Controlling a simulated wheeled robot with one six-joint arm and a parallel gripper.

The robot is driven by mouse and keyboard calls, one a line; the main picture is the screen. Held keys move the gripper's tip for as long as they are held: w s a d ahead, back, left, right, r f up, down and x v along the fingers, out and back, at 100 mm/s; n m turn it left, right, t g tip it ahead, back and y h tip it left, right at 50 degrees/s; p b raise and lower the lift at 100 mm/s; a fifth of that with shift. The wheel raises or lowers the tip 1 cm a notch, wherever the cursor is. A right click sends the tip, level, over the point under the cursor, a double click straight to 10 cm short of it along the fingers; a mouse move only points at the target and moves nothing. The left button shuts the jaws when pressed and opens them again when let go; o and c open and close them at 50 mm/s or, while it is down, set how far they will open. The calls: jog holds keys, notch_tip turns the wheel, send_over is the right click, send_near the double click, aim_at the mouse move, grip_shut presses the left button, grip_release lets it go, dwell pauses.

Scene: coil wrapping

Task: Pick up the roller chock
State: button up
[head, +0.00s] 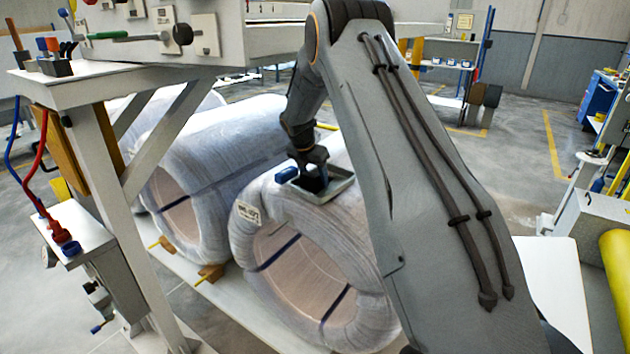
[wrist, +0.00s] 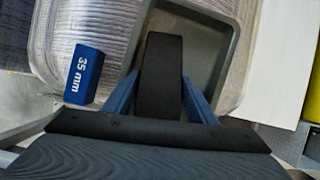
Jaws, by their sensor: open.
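A long black block (wrist: 162,75), which looks like the roller chock, lies in a shallow grey tray (wrist: 238,50) in the wrist view. My gripper (wrist: 161,100) is open, with one blue finger on each side of the block's near part. I cannot tell whether the fingers touch it. In the head view my gripper (head: 315,178) reaches down into the tray (head: 343,187) on top of the front wrapped coil (head: 262,225); the block is hard to separate from the gripper there.
A blue block marked "35 mm" (wrist: 85,75) lies left of the tray on the coil; it also shows in the head view (head: 286,174). A second wrapped coil (head: 215,140) stands behind. A grey workbench frame (head: 165,140) rises at the left.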

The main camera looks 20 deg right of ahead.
jog(key=c, duration=1)
jog(key=shift+r, duration=0.15)
